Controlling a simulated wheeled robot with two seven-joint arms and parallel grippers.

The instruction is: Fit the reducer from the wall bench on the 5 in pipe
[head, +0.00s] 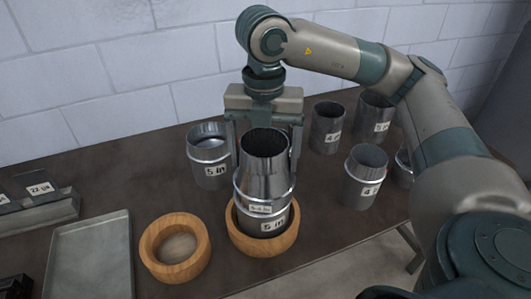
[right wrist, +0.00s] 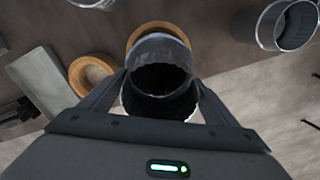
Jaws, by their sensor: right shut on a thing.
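The reducer (head: 264,178) is a shiny metal tapered collar, narrow end up, with a small label that is hard to read. It also shows in the right wrist view (right wrist: 160,105). My right gripper (head: 264,168) is shut on the reducer, one finger on each side. The 5 in pipe (head: 262,225) stands upright in a wooden ring (head: 247,245), directly under the reducer. The reducer's lower rim meets the pipe's top and looks lined up; how far it overlaps is not clear. My left gripper is not in view.
Another 5 in pipe (head: 208,160) stands behind left. Several pipes, including a 4 in one (head: 364,178), stand at right. An empty wooden ring (head: 173,270) and a metal tray (head: 90,260) lie at left. A block wall (head: 130,80) closes the back.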

